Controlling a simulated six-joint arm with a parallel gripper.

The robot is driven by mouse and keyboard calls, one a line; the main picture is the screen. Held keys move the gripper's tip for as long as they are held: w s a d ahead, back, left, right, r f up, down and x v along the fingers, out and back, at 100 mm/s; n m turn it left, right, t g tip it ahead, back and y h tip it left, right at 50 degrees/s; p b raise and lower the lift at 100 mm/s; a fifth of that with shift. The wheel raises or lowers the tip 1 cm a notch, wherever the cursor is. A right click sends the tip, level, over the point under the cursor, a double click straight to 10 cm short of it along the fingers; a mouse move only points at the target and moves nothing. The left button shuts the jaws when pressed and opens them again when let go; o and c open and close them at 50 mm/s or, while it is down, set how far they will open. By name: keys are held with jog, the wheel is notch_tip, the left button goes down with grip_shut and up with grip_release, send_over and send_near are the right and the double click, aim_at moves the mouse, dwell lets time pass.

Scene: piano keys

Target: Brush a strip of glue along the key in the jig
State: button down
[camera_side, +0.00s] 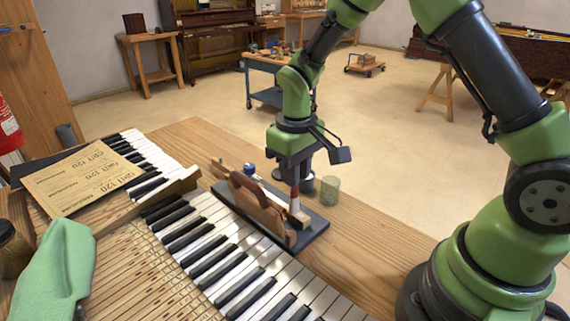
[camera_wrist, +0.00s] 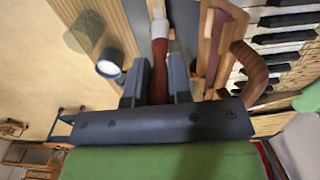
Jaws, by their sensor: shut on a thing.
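My gripper (camera_side: 295,183) points down over the dark board of the jig (camera_side: 314,236). It is shut on a brush (camera_wrist: 159,68) with a red-brown handle and a pale ferrule. The brush also shows below the jaws in the side view (camera_side: 294,205), pointing down near the right end of the wooden jig parts (camera_side: 258,203). I cannot tell whether the bristles touch anything. Beside the brush in the wrist view are long wooden pieces (camera_wrist: 212,45) and a curved wooden part (camera_wrist: 257,75). I cannot clearly tell the key from the jig wood. No glue strip is discernible.
A dark pot with a pale top (camera_wrist: 108,66) and a greenish glass (camera_side: 330,190) stand close to my gripper. Piano keys (camera_side: 225,245) lie in front of the jig. Sandpaper sheets (camera_side: 85,178) and a green cloth (camera_side: 58,270) are at left. The bench's right part is clear.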

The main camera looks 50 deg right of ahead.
jog(key=s+r, duration=0.3)
jog(key=r, duration=0.5)
jog(key=shift+r, duration=0.15)
dwell(0.4)
jog(key=shift+s+f, duration=0.1)
jog(key=shift+f, duration=0.1)
dwell(0.6)
jog(key=shift+w+f, duration=3.25)
jog(key=shift+f, duration=0.7)
jog(key=shift+s, duration=3.3)
notch_tip(320, 180, up, 8)
